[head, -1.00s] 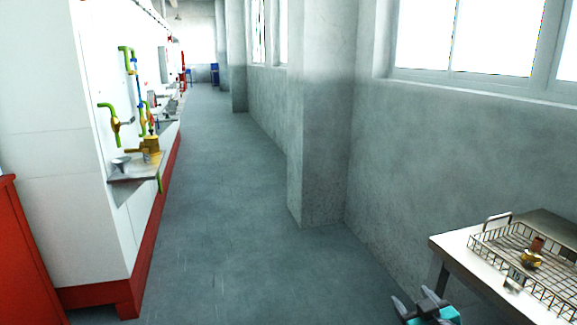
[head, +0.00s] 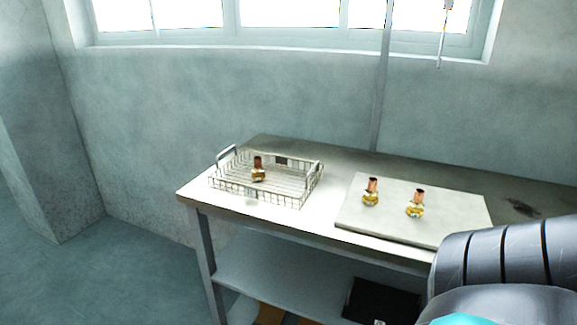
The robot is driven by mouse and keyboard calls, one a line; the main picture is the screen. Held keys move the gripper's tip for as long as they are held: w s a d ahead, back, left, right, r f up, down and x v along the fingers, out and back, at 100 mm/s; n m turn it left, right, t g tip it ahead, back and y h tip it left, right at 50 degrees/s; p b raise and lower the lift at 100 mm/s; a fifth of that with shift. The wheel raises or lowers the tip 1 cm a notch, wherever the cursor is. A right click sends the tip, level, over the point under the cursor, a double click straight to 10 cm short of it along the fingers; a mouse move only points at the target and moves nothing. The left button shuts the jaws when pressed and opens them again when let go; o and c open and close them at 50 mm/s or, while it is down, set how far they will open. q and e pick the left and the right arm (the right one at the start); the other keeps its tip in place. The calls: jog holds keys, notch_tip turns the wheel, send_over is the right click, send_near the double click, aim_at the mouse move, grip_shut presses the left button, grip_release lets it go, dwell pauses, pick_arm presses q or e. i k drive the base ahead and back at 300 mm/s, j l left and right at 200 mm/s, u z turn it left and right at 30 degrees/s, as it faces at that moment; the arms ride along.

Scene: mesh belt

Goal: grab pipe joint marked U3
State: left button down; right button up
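Three brass-and-copper pipe joints show in the head view, all upright. One pipe joint (head: 258,170) stands in a wire basket (head: 262,198) on the left part of the table. A second pipe joint (head: 371,192) and a third pipe joint (head: 415,204) stand side by side on a pale flat board (head: 440,226). I cannot read any marking on them, so I cannot tell which is U3. Neither of my grippers is in view. Part of my own arm fills the lower right corner.
The metal table (head: 232,208) stands along the grey wall under a window. A dark patch (head: 520,208) lies on its right part. A lower shelf (head: 290,265) holds a dark box (head: 380,302). Open floor (head: 120,270) is at the left.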

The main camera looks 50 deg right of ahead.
aim_at(370, 197)
jog(key=z, duration=2.15)
